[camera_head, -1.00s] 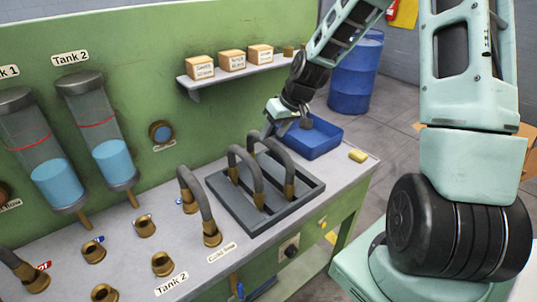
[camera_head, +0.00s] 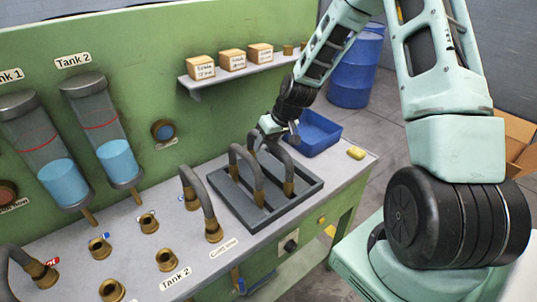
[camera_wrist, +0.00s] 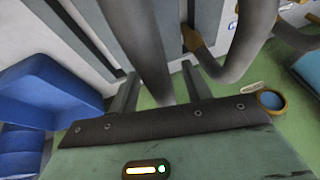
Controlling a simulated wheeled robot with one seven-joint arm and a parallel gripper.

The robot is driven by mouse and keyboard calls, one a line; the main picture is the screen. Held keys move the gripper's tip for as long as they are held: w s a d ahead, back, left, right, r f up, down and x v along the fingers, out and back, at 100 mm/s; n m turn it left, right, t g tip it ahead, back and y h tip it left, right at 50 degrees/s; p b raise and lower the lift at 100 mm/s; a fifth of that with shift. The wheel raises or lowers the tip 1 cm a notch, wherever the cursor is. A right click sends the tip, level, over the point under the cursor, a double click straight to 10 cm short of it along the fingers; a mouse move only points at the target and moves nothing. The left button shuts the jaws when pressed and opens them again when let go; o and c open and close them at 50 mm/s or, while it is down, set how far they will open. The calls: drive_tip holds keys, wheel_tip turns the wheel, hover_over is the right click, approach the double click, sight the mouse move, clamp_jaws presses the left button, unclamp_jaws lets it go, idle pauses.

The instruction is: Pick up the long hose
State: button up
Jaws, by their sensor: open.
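Two grey arched hoses with brass ends stand in a dark grey rack (camera_head: 222,188) on the workbench. The rear hose (camera_head: 276,152) is right at my gripper (camera_head: 268,131); the front hose (camera_head: 245,158) is nearer the camera. In the wrist view, my open gripper (camera_wrist: 160,88) has a grey hose (camera_wrist: 150,45) between its two fingers, without clear contact. Another hose (camera_wrist: 243,40) arches to the right there. I cannot tell by length which hose is the long one. The far end of the rear hose is partly hidden.
A hose (camera_head: 201,200) arches between ports left of the rack. A shelf with boxes (camera_head: 232,59) hangs behind. Brass ports (camera_head: 150,223) fill the bench's left.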

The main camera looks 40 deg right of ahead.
drive_tip(key=shift+f, duration=0.25)
idle(0.4)
clamp_jaws()
